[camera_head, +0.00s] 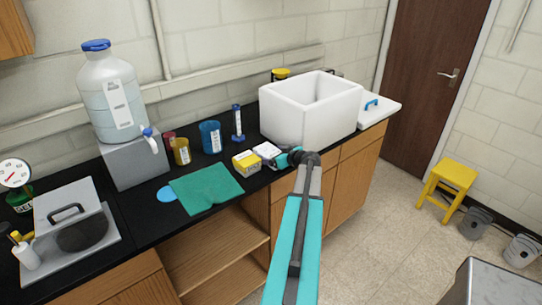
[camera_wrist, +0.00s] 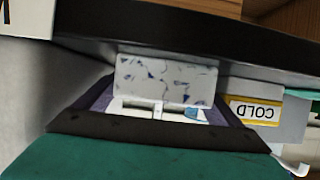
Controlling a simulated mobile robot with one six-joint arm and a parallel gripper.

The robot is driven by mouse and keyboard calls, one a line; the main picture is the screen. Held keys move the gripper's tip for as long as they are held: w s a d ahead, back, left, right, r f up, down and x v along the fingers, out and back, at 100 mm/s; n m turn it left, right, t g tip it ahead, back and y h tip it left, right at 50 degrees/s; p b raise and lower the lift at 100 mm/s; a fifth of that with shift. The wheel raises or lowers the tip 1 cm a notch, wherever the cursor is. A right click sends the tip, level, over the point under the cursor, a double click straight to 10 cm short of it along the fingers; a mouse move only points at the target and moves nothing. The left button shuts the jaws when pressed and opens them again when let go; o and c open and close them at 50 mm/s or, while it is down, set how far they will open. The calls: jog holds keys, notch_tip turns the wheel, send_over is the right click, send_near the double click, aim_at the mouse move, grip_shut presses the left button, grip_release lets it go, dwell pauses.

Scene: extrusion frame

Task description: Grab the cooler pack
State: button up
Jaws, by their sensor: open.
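A white pack with blue flecks, which looks like the cooler pack (camera_head: 266,150), lies on the black counter in front of the white box. In the wrist view the pack (camera_wrist: 165,78) shows between the dark fingers of my gripper. My gripper (camera_head: 282,157) is open at the pack's right side in the head view. Whether the fingers touch the pack cannot be told. Part of the pack's near end is hidden behind the gripper's own body in the wrist view.
A yellow and white box (camera_head: 246,162) stands just left of the pack; its COLD label (camera_wrist: 255,111) shows upside down in the wrist view. The large white open box (camera_head: 295,122) stands close behind. A green cloth (camera_head: 205,188) lies to the left, with cups behind it.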

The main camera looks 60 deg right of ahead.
aim_at(271, 152)
dwell(0.3)
jog(key=c, duration=1.4)
jog(key=shift+r, duration=0.2)
jog(key=shift+r+b, duration=1.25)
jog(key=shift+r, duration=0.2)
jog(key=shift+s+a+r+b, duration=0.3)
jog(key=shift+s+a+b, duration=1)
jog(key=shift+s, duration=0.9)
jog(key=shift+s+a+r+b, duration=0.3)
jog(key=shift+s+a+b, duration=0.5)
jog(key=shift+s+a, duration=1.2)
jog(key=shift+s+a+r+b, duration=0.3)
jog(key=shift+s+a+b, duration=0.85)
jog(key=shift+s, duration=1.3)
